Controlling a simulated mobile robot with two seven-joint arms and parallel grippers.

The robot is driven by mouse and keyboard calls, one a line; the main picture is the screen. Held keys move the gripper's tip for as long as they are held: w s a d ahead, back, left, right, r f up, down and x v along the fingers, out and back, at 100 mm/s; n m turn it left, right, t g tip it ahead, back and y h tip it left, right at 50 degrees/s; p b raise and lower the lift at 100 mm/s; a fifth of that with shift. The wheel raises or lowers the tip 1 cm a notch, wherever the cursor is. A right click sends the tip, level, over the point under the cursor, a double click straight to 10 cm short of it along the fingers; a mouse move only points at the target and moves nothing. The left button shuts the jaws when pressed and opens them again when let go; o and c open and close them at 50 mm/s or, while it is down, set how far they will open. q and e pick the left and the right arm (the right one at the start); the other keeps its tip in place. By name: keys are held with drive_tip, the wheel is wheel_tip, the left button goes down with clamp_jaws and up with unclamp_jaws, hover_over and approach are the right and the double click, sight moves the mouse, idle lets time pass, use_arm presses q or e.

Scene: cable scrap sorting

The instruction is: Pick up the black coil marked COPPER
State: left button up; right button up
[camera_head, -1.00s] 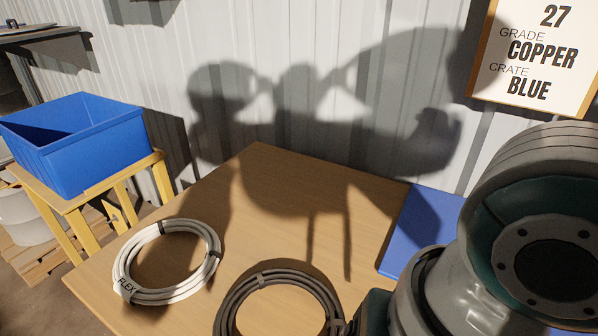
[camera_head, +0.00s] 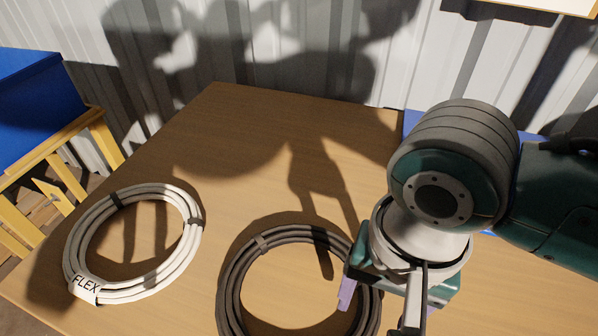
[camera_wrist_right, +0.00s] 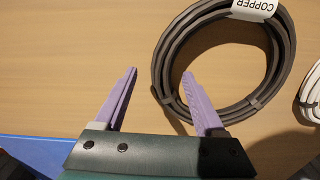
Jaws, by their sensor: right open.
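The black coil marked COPPER (camera_head: 229,285) lies flat on the table, cut off by the lower edge of the head view. In the right wrist view the dark coil (camera_wrist_right: 168,62) shows its white COPPER tag. My right gripper (camera_wrist_right: 160,73) is open and empty at the coil's side. In that view one purple finger lies outside the ring and the other overlaps the ring's band near its inner edge. I cannot tell whether they touch the coil. In the head view my right gripper (camera_head: 378,305) covers the coil's right side. My left gripper is not in view.
A white coil tagged FLEX (camera_head: 192,240) lies left of the dark coil on the wooden table (camera_head: 240,130). A blue crate (camera_head: 35,105) stands on a yellow stand at the left. A blue mat (camera_head: 411,120) lies behind my right arm. The back-middle of the table is clear.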

drive_tip(key=shift+a+f, duration=0.1)
drive_tip(key=shift+f, duration=0.85)
drive_tip(key=shift+c, duration=0.3)
clamp_jaws()
idle(0.4)
